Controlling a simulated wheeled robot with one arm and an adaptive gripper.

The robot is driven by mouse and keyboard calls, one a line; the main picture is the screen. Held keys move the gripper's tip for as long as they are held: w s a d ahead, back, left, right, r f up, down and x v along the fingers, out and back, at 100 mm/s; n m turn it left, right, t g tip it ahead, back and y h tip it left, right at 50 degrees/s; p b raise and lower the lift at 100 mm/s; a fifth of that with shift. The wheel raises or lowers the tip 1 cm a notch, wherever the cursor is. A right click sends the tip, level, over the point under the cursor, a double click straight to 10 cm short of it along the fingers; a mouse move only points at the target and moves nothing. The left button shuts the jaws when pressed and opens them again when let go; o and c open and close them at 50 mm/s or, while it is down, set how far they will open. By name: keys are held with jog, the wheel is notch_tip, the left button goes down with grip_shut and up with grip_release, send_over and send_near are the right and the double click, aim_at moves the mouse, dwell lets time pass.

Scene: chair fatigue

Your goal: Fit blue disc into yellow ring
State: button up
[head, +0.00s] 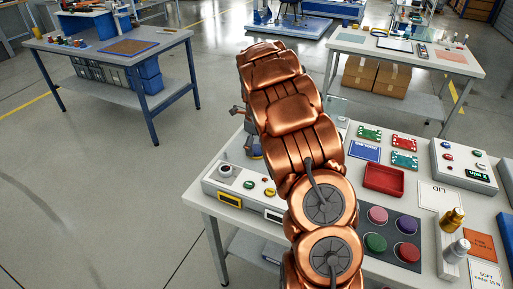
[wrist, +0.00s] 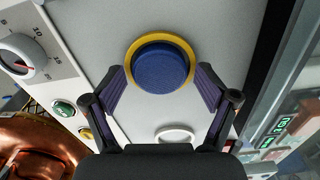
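The blue disc (wrist: 160,70) shows in the wrist view, ahead of my gripper (wrist: 160,84). The yellow ring (wrist: 160,38) shows around the disc's far edge and sides. The disc covers the ring's near part, so I cannot tell whether it is seated inside or lies on top. My gripper is open, with one dark finger on each side of the disc and ring and small gaps visible. In the head view my arm hides most of this spot; a bit of blue and yellow (head: 257,153) shows at its left edge.
A white ring (wrist: 175,134) lies nearer my palm. A panel with a dial (wrist: 22,55) and a green button (wrist: 63,107) is at left. In the head view, a red tray (head: 384,190), a dark mat with coloured discs (head: 405,253) and metal cylinders (head: 452,219) stand right of my arm.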

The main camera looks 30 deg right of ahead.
aim_at(256, 148)
jog(key=shift+r+b, duration=0.5)
jog(key=shift+r, duration=0.15)
notch_tip(256, 148, up, 11)
jog(key=b, duration=0.3)
jog(key=shift+r, duration=0.1)
jog(key=s+a+r+n, duration=0.1)
jog(key=s+a+n, duration=1.5)
jog(key=s, duration=0.2)
jog(key=s+a+f+n+g, duration=0.1)
jog(key=s+a+f+n, duration=0.2)
jog(key=s+n, duration=0.4)
jog(key=s+a+f+n, duration=0.3)
jog(key=s+a+n, duration=0.2)
jog(key=s, duration=0.8)
jog(key=n, duration=0.3)
jog(key=shift+f+g, duration=0.35)
jog(key=shift+g, duration=0.05)
